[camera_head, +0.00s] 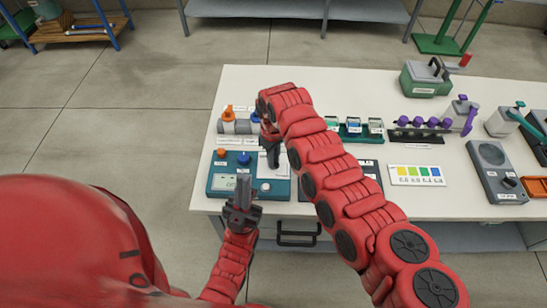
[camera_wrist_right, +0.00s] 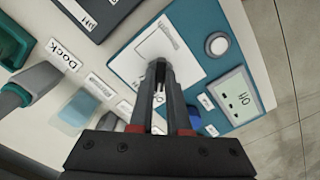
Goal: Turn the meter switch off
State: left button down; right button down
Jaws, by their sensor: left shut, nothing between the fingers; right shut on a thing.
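The meter is a teal box (camera_head: 220,190) at the table's near left corner, with a white plate, a grey display, a blue knob and a round white button. In the right wrist view the teal panel (camera_wrist_right: 236,22) shows the white plate (camera_wrist_right: 187,68), the button (camera_wrist_right: 217,44) and the display (camera_wrist_right: 237,97). My right gripper (camera_head: 271,156) is over the plate; its fingers (camera_wrist_right: 160,72) are shut on a small dark piece, apparently the meter switch, mostly hidden by them. My left gripper (camera_head: 242,182) is shut and empty, in front of the display.
Orange- and blue-capped bottles (camera_head: 228,115) stand behind the meter. A sign reading Dock (camera_wrist_right: 62,55) is near the right gripper.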

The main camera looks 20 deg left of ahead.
jog(key=c, duration=0.9)
grip_release()
jog(key=shift+r, duration=0.15)
jog(key=shift+r, duration=0.3)
notch_tip(320, 180, up, 17)
jog(key=b, duration=0.3)
jog(key=shift+f, duration=0.2)
